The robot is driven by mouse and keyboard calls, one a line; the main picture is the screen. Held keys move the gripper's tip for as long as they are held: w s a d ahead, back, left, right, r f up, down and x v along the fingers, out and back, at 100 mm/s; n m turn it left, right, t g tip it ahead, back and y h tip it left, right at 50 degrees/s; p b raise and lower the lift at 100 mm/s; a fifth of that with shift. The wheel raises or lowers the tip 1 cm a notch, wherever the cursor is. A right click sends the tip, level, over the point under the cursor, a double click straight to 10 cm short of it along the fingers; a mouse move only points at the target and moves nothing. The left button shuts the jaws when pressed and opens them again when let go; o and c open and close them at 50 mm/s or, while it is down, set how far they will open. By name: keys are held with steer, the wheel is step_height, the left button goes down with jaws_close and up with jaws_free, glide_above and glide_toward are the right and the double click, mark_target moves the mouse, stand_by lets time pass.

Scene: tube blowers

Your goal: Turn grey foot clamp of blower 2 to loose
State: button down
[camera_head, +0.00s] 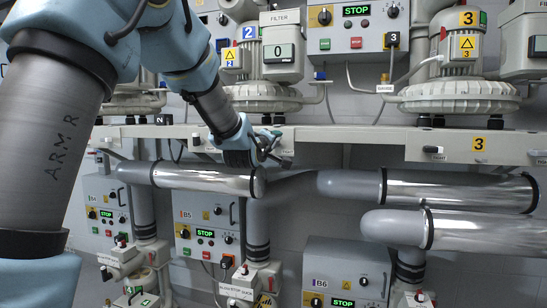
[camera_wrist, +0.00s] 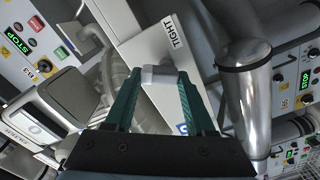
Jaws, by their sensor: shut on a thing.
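Blower 2 (camera_head: 264,97) is the ribbed grey housing on the bench beam, with a blue 2 plate and a yellow 2 tag above it. My gripper (camera_head: 266,151) is at the front edge of the beam below blower 2, and hides most of the clamp in the head view. In the wrist view the grey foot clamp (camera_wrist: 160,73) is a small light grey block between the green fingers of my gripper (camera_wrist: 157,79), which are shut on it. A TIGHT label (camera_wrist: 165,37) lies just beyond the clamp. No LOOSE label is readable beside it.
A silver pipe (camera_head: 205,180) runs just under my gripper and stands close on the right in the wrist view (camera_wrist: 245,105). The bench beam (camera_head: 350,139) extends right to blower 3 (camera_head: 460,97). Control boxes with STOP displays (camera_head: 205,233) stand below.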

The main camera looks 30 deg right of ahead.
steer(key=shift+w+a+f+n+b, duration=0.1)
steer(key=shift+n+b, duration=1.35)
steer(key=shift+n, duration=0.15)
steer(key=shift+w+a+n+b, duration=0.1)
steer(key=shift+n+b, duration=1.35)
steer(key=shift+n, duration=0.15)
steer(key=shift+c, duration=1.2)
jaws_free()
steer(key=b+v, duration=0.2)
steer(key=v, duration=0.8)
steer(key=shift+s+a, duration=0.25)
steer(key=shift+s, duration=0.1)
